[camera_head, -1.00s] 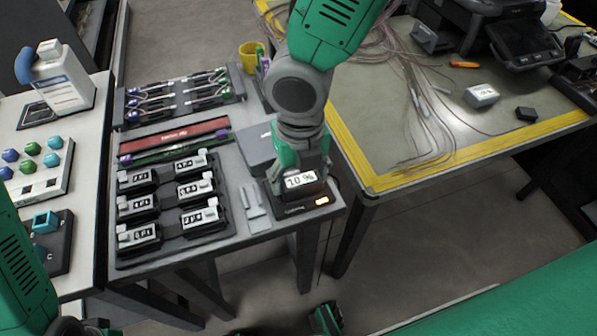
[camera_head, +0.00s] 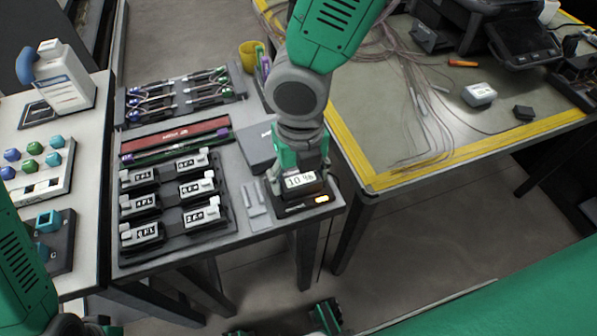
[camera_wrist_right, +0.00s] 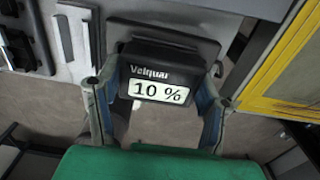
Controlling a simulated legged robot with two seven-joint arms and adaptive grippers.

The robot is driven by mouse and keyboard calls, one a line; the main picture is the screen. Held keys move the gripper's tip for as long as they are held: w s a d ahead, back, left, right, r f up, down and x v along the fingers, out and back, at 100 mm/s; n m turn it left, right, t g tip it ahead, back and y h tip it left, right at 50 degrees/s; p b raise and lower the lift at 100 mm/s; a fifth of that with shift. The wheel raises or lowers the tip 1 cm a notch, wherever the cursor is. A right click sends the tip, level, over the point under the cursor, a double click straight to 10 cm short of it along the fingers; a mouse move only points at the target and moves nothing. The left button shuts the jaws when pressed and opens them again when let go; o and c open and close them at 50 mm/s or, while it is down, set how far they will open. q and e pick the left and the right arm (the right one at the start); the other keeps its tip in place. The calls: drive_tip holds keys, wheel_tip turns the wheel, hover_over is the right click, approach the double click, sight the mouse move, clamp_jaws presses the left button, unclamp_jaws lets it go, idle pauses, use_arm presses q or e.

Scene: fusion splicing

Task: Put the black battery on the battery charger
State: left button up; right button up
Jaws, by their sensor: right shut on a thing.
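The black battery (camera_head: 303,186) has a white display reading 10 %. It sits over the black battery charger (camera_head: 292,211), whose front edge shows an orange light, on the right end of the grey table. My right gripper (camera_head: 298,172) comes down from above and is shut on the battery. In the right wrist view the battery (camera_wrist_right: 150,58) is between the two fingers of my right gripper (camera_wrist_right: 158,105), upright with its display facing the camera. The contact between battery and charger is hidden.
Several black and white modules (camera_head: 195,188) stand in a rack left of the charger, with flat grey tools (camera_head: 254,199) between. A grey box (camera_head: 258,146) lies behind. A yellow-edged table (camera_head: 400,181) with fibres stands to the right, across a gap.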

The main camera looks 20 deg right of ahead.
sight(299, 176)
drive_tip(key=o, duration=1.7)
drive_tip(key=shift+r, duration=0.1)
wheel_tip(299, 176, up, 12)
drive_tip(key=shift+f, duration=0.15)
